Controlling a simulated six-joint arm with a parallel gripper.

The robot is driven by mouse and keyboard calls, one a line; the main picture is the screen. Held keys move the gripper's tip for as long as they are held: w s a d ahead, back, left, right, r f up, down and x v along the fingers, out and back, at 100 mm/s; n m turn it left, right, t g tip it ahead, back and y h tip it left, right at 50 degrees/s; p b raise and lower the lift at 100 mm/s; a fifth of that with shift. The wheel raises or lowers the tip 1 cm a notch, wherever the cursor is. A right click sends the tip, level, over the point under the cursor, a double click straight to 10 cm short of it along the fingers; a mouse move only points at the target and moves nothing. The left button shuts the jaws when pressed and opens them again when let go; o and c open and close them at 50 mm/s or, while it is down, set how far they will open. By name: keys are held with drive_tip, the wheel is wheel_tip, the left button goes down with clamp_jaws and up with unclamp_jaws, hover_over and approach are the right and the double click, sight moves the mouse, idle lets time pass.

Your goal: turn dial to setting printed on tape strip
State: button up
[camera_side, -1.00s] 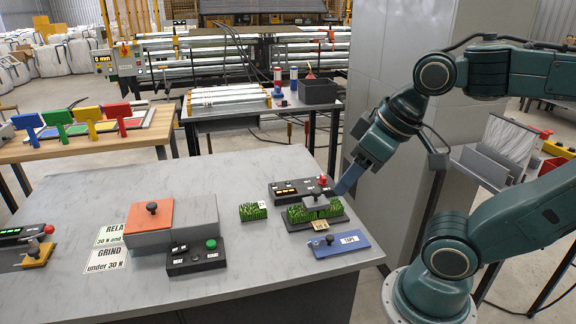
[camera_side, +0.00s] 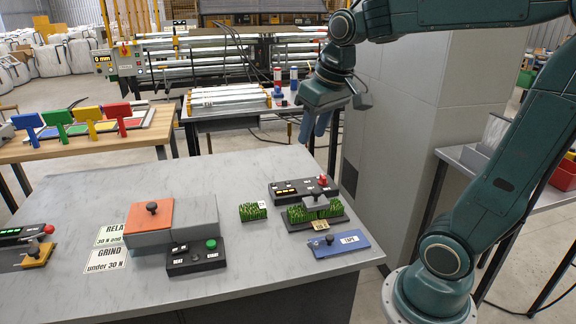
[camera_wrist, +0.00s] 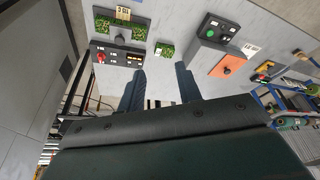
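The turf clamp station (camera_side: 330,223) is a dark base carrying green turf (camera_side: 298,215) and a grey block with a black knob (camera_side: 316,192). A blue plate labelled TAPE (camera_side: 341,244) lies in front. Behind stands a black panel (camera_side: 290,190) with lit displays and a red knob (camera_side: 323,180). I cannot tell which knob is the dial. My gripper (camera_side: 315,130) is raised beyond the table's back right, empty. Its fingers are apart in the wrist view (camera_wrist: 160,85).
A grey box with an orange top (camera_side: 148,213) and black knob stands mid-table. A black box with a green button (camera_side: 211,244) is before it, and a loose turf piece (camera_side: 252,212) to its right. Printed RELA and GRIND cards (camera_side: 107,258) lie left. The table's back is clear.

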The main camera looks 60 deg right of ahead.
drive_tip(key=w+d+f+m+g, duration=0.1)
drive_tip(key=w+d+f+m, duration=0.1)
drive_tip(key=w+d, duration=0.5)
drive_tip(key=m+g+y, duration=0.1)
drive_tip(key=m+g, duration=0.2)
drive_tip(key=m, duration=0.1)
hover_over(323, 176)
wheel_tip(323, 176, down, 13)
drive_tip(key=shift+r, duration=0.15)
wheel_tip(323, 176, down, 14)
drive_tip(key=shift+r, duration=0.1)
clamp_jaws()
